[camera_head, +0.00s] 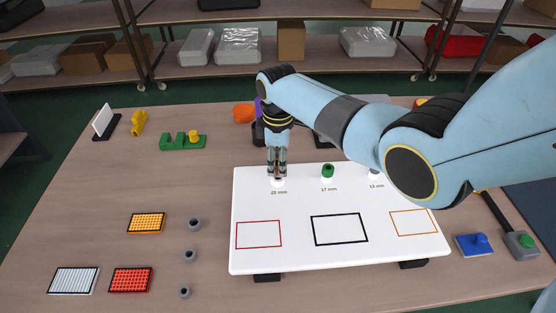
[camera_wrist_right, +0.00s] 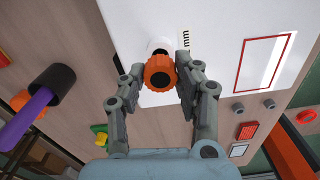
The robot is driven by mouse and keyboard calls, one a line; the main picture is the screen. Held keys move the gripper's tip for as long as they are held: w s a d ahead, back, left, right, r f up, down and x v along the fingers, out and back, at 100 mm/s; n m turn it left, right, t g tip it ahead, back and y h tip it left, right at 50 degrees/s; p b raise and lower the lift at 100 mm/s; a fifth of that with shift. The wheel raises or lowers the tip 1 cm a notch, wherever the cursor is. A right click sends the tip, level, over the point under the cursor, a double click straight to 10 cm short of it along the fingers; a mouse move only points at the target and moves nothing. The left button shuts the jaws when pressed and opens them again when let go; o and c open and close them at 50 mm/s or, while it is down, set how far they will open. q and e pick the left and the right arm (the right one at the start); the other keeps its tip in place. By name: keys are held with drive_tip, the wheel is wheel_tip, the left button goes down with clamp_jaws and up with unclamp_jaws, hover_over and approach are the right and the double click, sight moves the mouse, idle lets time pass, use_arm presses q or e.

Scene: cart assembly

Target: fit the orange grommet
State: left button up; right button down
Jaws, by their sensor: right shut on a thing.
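The orange grommet (camera_wrist_right: 160,74) is ribbed with a dark centre. In the right wrist view it sits between the two fingers of my right gripper (camera_wrist_right: 161,76), which is shut on it. In the head view my right gripper (camera_head: 277,170) points down over the white post (camera_head: 278,182) marked 22 mm on the white board (camera_head: 340,262); the grommet is hidden there by the fingers. The post (camera_wrist_right: 158,45) shows just beyond the grommet in the wrist view; I cannot tell whether they touch. A green grommet (camera_head: 327,171) is on the 17 mm post. My left gripper is not in view.
The 13 mm post (camera_head: 374,174) is close to my right arm. Red, black and orange outlines mark the board. Left are orange (camera_head: 146,222), red (camera_head: 131,281) and white (camera_head: 74,281) mats and small grey cylinders (camera_head: 194,224). A blue block (camera_head: 473,244) lies right.

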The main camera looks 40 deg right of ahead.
drive_tip(key=shift+f, duration=0.2)
drive_tip(key=shift+f+b, duration=1)
drive_tip(key=shift+f, duration=0.15)
drive_tip(key=c, duration=0.9)
unclamp_jaws()
drive_tip(key=shift+o, duration=0.2)
wheel_tip(320, 180, up, 12)
drive_tip(key=shift+r, duration=0.1)
drive_tip(key=shift+s, duration=0.1)
